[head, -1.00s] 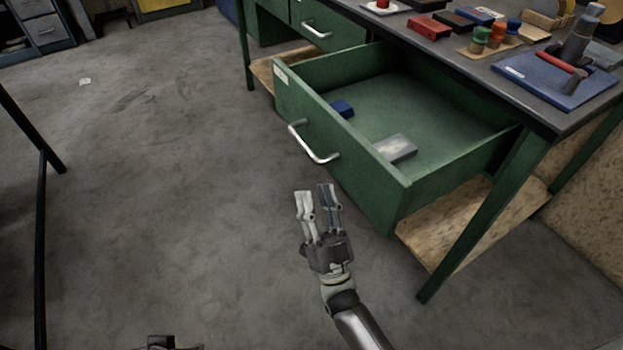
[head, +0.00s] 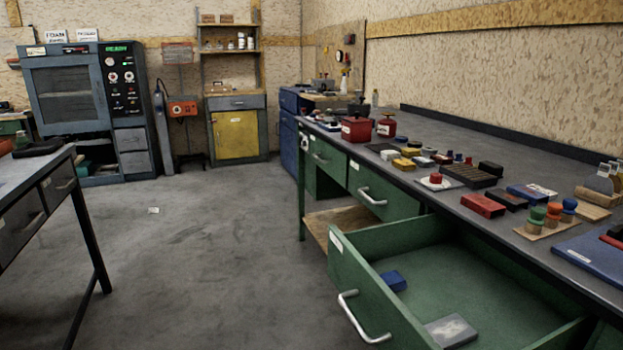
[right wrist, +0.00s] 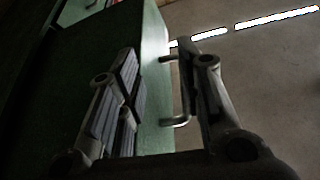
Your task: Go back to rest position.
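The green drawer (head: 375,300) of the workbench stands pulled out at the lower right of the head view. A blue block (head: 393,281) and a grey flat box (head: 451,331) lie inside it. Its silver handle (head: 361,318) is on the front. In the right wrist view my right gripper (right wrist: 165,75) is open and empty, its fingers apart. The drawer's green front (right wrist: 100,60) and handle (right wrist: 180,90) show beyond the fingers, and I cannot tell the exact gap. Neither gripper shows in the head view.
A dark table (head: 30,205) stands on the left. A grey oven-like machine (head: 85,105) and a yellow cabinet (head: 236,134) stand at the back. The floor (head: 200,260) between is mostly clear.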

